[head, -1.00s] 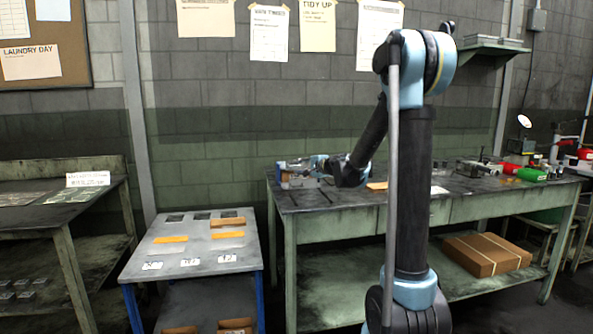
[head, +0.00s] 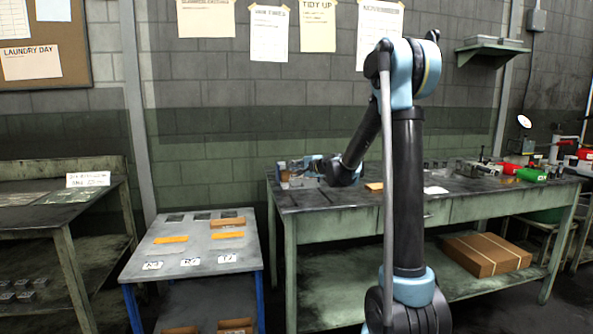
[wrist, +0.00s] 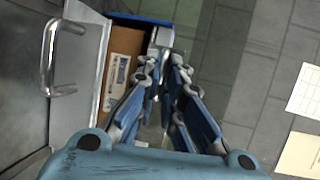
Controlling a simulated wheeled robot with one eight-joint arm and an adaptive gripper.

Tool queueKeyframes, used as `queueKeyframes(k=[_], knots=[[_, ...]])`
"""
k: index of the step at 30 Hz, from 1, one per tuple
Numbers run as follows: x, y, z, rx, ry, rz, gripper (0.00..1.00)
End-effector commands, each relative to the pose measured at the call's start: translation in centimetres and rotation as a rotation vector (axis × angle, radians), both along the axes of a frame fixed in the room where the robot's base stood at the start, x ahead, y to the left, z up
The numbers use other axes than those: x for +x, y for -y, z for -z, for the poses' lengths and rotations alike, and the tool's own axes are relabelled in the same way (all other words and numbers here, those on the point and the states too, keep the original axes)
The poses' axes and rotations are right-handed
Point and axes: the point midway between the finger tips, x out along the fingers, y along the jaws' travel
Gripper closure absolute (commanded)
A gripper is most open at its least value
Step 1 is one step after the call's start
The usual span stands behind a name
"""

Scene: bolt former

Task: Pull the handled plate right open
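In the wrist view, a pale grey plate (wrist: 88,62) with a bright metal bar handle (wrist: 50,60) fills the left side. Right of the plate is an opening with a dark blue edge and a brown labelled surface (wrist: 122,68) inside. My gripper (wrist: 167,62) is to the right of the handle, apart from it, with its fingers over the right edge of the opening. A narrow gap shows between the fingers, and nothing is seen held. In the head view my gripper (head: 314,168) is small, beside a grey fixture (head: 290,180) at the bench's left end; the handle cannot be made out there.
The bench (head: 335,205) carries an orange block (head: 375,186) and several small parts. A low table (head: 195,260) with orange and grey pieces stands in front at left. A cardboard box (head: 487,254) lies on the bench's lower shelf.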

Motion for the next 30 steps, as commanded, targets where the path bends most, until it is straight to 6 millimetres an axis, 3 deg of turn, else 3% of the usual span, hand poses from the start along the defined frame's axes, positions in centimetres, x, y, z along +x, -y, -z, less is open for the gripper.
queueKeyframes(k=[7, 17, 26, 27, 29, 30], knots=[[-0.7, 0.3, 0.1, -0.002, -0.001, 0.0, 1.0], [-4.4, 1.4, 0.2, -0.002, -0.001, 0.0, 1.0], [-4.9, 1.5, 0.3, -0.004, -0.002, -0.002, 1.0], [-4.9, 1.5, 0.3, -0.004, -0.002, -0.002, 0.88], [-4.9, 1.5, 0.3, -0.004, -0.002, -0.002, 0.74], [-4.8, 1.5, 0.2, -0.003, -0.001, -0.002, 0.73]])
